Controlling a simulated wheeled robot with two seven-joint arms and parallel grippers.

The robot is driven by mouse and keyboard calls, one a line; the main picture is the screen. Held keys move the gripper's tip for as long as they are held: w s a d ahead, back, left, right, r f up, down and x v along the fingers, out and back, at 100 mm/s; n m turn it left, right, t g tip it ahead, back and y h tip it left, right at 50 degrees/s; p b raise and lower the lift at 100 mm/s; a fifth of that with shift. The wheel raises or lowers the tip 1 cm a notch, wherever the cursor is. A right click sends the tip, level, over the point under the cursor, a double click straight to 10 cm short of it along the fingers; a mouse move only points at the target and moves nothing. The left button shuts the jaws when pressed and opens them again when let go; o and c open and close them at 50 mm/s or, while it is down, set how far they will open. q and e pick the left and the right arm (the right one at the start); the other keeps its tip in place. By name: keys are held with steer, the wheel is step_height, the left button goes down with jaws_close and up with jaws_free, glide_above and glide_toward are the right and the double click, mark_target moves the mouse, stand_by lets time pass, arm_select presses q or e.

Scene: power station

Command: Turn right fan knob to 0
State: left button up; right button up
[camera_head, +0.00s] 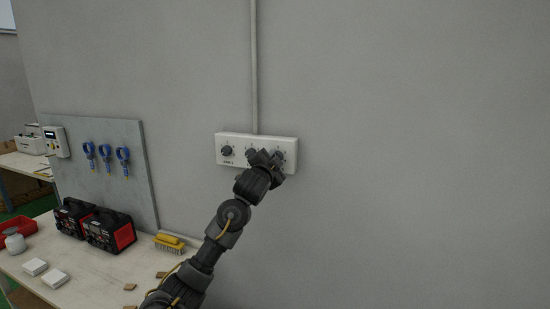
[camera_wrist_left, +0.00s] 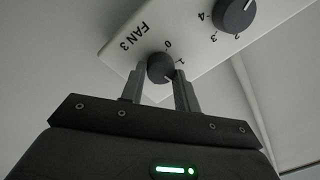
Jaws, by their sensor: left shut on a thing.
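A white control panel (camera_head: 236,138) with a row of dark knobs hangs on the grey wall. My left gripper (camera_head: 277,158) is at its right end, covering much of the right knob in the head view. In the left wrist view the right knob (camera_wrist_left: 160,67), dark and round, is beside the label "FAN 3", with 0 and 1 printed near it. The left gripper's fingers (camera_wrist_left: 160,82) are shut on this knob, one on each side. My right gripper is not in view.
The neighbouring knob (camera_wrist_left: 234,17) has its own scale, and the left knob (camera_head: 227,150) is uncovered. A conduit (camera_head: 254,70) runs up from the panel. A workbench (camera_head: 85,278) with red-black machines (camera_head: 108,229) stands lower left. The wall to the right is clear.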

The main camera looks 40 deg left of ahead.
arm_select(q)
steer(key=n+p, duration=0.5)
steer(key=n, duration=0.5)
steer(key=n+g+p, duration=0.1)
steer(key=n+p, duration=0.3)
steer(key=n, duration=0.7)
steer(key=shift+s+a+n+h+p, duration=0.1)
steer(key=shift+a+n+h+p, duration=0.1)
steer(key=shift+n+h+p, duration=0.15)
steer(key=o, duration=1)
steer(key=shift+r, duration=0.1)
